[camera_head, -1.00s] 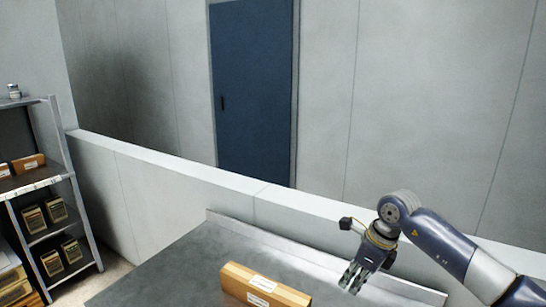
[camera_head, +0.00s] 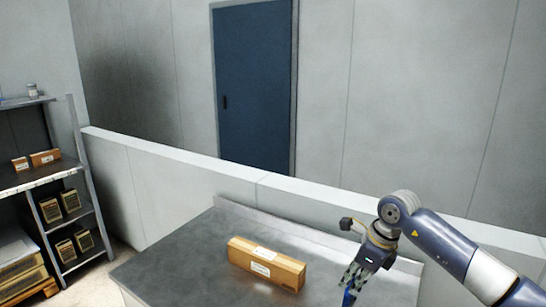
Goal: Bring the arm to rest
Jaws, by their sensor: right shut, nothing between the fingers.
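My right gripper (camera_head: 352,279) reaches in from the right on its dark blue and grey arm. It points down over the right part of the grey metal table (camera_head: 190,262). Its fingers are shut and look empty. A small blue thing (camera_head: 349,298) shows just below the fingertips, partly cut off by the bottom edge of the picture. I cannot tell what it is. My left gripper is not in view.
A long brown box (camera_head: 270,283) with white labels lies on the table, left of the gripper. A low white wall (camera_head: 200,172) runs behind the table. Shelves (camera_head: 85,200) with boxes stand at the left. A blue door (camera_head: 254,90) is at the back.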

